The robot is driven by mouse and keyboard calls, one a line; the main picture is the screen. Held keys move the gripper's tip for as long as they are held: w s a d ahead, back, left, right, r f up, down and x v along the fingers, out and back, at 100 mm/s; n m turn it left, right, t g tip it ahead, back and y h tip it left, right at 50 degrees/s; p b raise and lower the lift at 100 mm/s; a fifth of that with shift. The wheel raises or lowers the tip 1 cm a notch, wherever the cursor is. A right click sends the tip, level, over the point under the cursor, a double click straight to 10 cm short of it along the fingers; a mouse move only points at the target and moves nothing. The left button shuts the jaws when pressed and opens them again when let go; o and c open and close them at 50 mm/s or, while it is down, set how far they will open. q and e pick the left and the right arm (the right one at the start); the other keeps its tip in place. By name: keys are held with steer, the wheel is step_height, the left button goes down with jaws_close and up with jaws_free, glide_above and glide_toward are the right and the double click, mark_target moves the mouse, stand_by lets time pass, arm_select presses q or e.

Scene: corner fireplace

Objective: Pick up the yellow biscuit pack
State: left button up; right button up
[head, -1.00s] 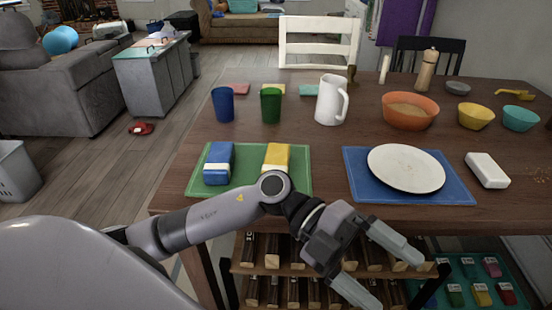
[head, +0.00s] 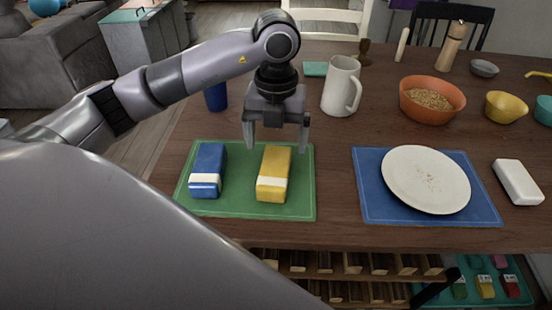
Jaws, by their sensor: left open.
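The yellow biscuit pack (head: 274,168), with a white band near its front end, lies on the green mat (head: 234,209). A blue pack (head: 208,168) with a white band lies to its left on the same mat. My left gripper (head: 276,146) is open and points down at the far end of the yellow pack. Its two fingers stand apart, one to each side of the pack's far end in the picture. I cannot tell the exact height above it. Nothing is between the fingers. My right gripper is not in view.
A white jug (head: 341,88) stands just behind and right of the gripper. A blue cup (head: 216,97) stands partly behind my arm. To the right are a white plate (head: 426,179) on a blue mat (head: 374,202), an orange bowl (head: 431,104) and a white block (head: 518,182).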

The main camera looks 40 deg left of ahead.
mark_target(275, 166)
arm_select(q)
steer(key=f, duration=0.4)
steer(key=s+f, duration=0.1)
steer(key=f, duration=0.1)
steer(key=shift+d+f, duration=0.15)
steer(key=shift+f, duration=0.35)
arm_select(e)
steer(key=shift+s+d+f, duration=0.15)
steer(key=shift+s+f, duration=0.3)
arm_select(q)
steer(key=c, duration=1.1)
steer(key=shift+c, duration=0.2)
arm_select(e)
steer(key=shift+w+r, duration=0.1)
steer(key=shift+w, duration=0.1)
arm_select(q)
steer(key=shift+r, duration=0.1)
